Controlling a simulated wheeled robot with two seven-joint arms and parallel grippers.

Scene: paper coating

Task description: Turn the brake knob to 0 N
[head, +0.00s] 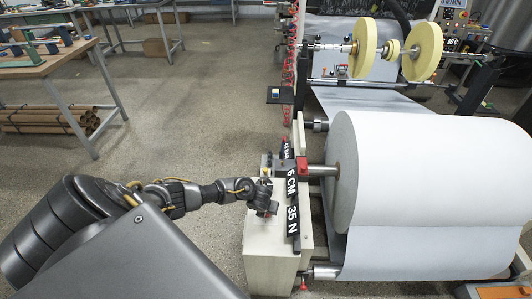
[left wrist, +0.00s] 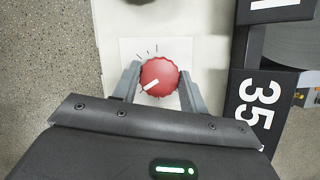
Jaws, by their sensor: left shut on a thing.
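The red brake knob (left wrist: 160,77) sits on a white plate with dial marks, in the left wrist view. Its white pointer line points down and to the left. My left gripper (left wrist: 159,90) has one finger on each side of the knob and is shut on it. In the head view my left gripper (head: 265,197) is at the pale machine stand, and the knob is hidden there. A black sign reading 35 N (head: 293,222) stands beside it; its 35 also shows in the left wrist view (left wrist: 256,105). My right gripper is not in view.
A large white paper roll (head: 435,170) on its shaft is right of the stand (head: 268,262). A red block (head: 303,166) sits by the shaft. A workbench (head: 45,62) is at the far left. The floor between is clear.

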